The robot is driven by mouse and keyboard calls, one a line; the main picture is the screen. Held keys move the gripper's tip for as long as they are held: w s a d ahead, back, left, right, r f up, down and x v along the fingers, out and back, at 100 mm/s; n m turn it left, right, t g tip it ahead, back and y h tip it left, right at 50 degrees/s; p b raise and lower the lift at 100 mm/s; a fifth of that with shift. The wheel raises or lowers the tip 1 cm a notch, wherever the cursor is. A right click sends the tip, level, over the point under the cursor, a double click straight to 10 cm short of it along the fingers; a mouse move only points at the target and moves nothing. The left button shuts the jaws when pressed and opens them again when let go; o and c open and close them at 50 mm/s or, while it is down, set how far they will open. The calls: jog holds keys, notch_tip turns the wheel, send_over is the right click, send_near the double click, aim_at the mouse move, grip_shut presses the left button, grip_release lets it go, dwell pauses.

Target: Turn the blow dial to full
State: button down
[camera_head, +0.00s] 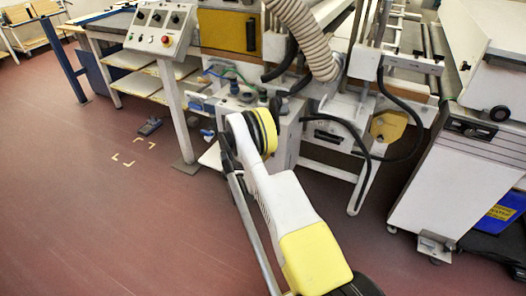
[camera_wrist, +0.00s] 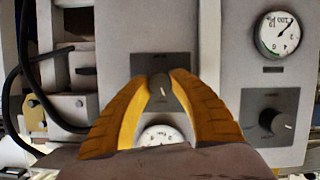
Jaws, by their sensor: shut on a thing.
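In the wrist view, a dark round dial (camera_wrist: 159,86) with a pale pointer mark sits on a dark grey plate on a light grey cabinet front. My gripper (camera_wrist: 160,82) has its two yellow fingers closed around this dial, one at each side. The mark points roughly downward in the picture. A second dark dial (camera_wrist: 282,124) is on another plate to the right, clear of the fingers. I cannot read a label to tell which is the blow dial. In the head view my arm hides the gripper and both dials.
A round gauge (camera_wrist: 279,34) is above the second dial. Another gauge (camera_wrist: 161,136) is partly hidden between my fingers. Black hoses (camera_wrist: 22,62) run at the left. In the head view, a white cabinet (camera_head: 455,165) stands right; open floor (camera_head: 90,210) lies left.

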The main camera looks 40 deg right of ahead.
jog(key=m+t, duration=0.2)
jog(key=m, duration=0.1)
jog(key=shift+s+d, duration=0.1)
jog(key=shift+m+t+y, duration=0.3)
jog(key=shift+m+t, duration=0.2)
jog(key=shift+m, duration=0.1)
dwell(0.3)
jog(key=c, duration=1.1)
grip_release()
